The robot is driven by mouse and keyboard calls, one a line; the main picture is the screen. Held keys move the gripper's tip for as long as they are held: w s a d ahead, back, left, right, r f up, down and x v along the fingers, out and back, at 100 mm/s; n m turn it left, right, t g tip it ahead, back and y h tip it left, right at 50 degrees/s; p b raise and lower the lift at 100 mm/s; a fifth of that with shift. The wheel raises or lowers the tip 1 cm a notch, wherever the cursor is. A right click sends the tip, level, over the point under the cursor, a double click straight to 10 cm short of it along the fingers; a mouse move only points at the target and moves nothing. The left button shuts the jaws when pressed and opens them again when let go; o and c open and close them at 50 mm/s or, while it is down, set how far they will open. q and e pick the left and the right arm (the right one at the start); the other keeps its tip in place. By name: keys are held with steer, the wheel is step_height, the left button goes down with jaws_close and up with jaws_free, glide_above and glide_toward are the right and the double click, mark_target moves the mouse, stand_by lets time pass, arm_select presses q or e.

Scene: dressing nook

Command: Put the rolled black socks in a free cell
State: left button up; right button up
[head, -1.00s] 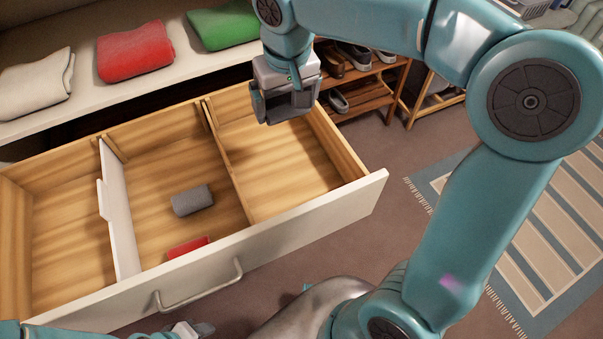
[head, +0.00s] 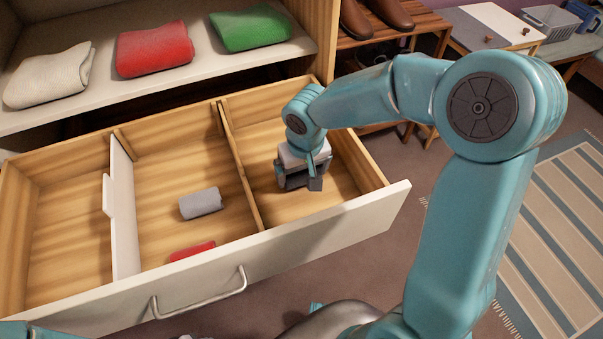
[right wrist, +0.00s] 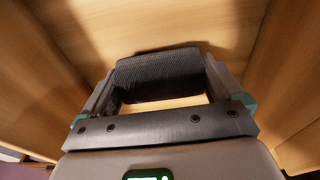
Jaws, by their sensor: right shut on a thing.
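The open drawer (head: 292,223) has three cells split by a white divider (head: 124,215) and a wooden divider (head: 240,170). My right gripper (head: 301,184) is down inside the right cell, pointing downward. In the right wrist view it is shut on the rolled black socks (right wrist: 160,77), a dark ribbed roll lying across between the fingers. The left cell is empty. The middle cell holds a grey roll (head: 200,203) and a red roll (head: 192,250). My left gripper is out of the head view.
Folded white (head: 48,75), red (head: 153,49) and green (head: 249,27) cloths lie on the shelf above the drawer. Brown shoes (head: 388,12) stand on a wooden rack at the back. A striped rug (head: 560,220) lies on the right.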

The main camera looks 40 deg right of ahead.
mark_target(305, 175)
steer(key=shift+f, duration=0.35)
steer(key=shift+f, duration=0.15)
steer(key=o, duration=0.7)
steer(key=shift+c, duration=0.2)
steer(key=shift+r, duration=0.65)
step_height(305, 175, up, 11)
steer(key=s+p, duration=0.1)
steer(key=p, duration=0.1)
steer(key=shift+s+a, duration=0.2)
steer(key=shift+s, duration=0.2)
steer(key=shift+p, duration=0.3)
